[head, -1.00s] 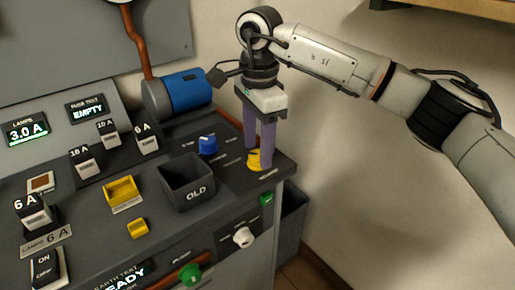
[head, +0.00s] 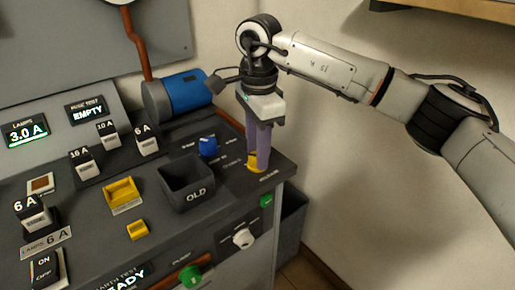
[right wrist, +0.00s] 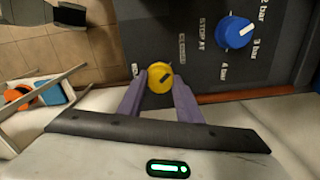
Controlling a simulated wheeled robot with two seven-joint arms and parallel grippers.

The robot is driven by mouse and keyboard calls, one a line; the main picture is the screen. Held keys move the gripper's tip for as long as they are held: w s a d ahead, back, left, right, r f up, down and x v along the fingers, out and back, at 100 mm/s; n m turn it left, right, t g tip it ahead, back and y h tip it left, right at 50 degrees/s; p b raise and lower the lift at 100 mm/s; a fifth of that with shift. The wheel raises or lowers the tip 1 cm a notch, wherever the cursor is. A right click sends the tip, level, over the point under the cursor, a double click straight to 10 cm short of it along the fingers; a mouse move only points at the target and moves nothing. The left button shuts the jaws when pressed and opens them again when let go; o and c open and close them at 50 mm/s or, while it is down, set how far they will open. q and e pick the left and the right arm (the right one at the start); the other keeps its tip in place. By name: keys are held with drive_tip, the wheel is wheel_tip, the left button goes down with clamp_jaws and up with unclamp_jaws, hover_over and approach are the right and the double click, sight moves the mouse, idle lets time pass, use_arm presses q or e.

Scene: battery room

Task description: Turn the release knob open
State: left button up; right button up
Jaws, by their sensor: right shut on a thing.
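The release knob is a round yellow knob (head: 252,160) near the right front corner of the dark bench top. It also shows in the right wrist view (right wrist: 157,82), with a slanted dark bar on its face. My right gripper (head: 258,156) points down from above with its two purple fingers shut on the knob, one on each side. In the right wrist view my right gripper (right wrist: 161,82) has the fingers at the knob's left and right edges. Small lettering lies beside the knob. My left gripper is not in view.
A blue knob (head: 208,147) with pressure marks stands left of the release knob. The OLD bin (head: 188,205) is in front of it. A blue cylinder (head: 185,91) lies behind. A green knob (head: 190,276) and a white knob (head: 243,238) are on the front panel.

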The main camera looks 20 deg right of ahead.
drive_tip(key=m+p, duration=0.1)
drive_tip(key=m, duration=0.1)
drive_tip(key=shift+r+m, duration=0.15)
drive_tip(key=shift+m, duration=0.25)
drive_tip(key=m, duration=0.2)
drive_tip(key=shift+m, duration=0.4)
drive_tip(key=m+p, duration=0.1)
drive_tip(key=m, duration=0.3)
drive_tip(key=shift+w+m, duration=0.1)
drive_tip(key=shift+m, duration=0.2)
drive_tip(key=m, duration=0.3)
drive_tip(key=shift+p, duration=0.4)
drive_tip(key=shift+m, duration=2.1)
drive_tip(key=o, duration=1)
drive_tip(key=shift+o, duration=0.2)
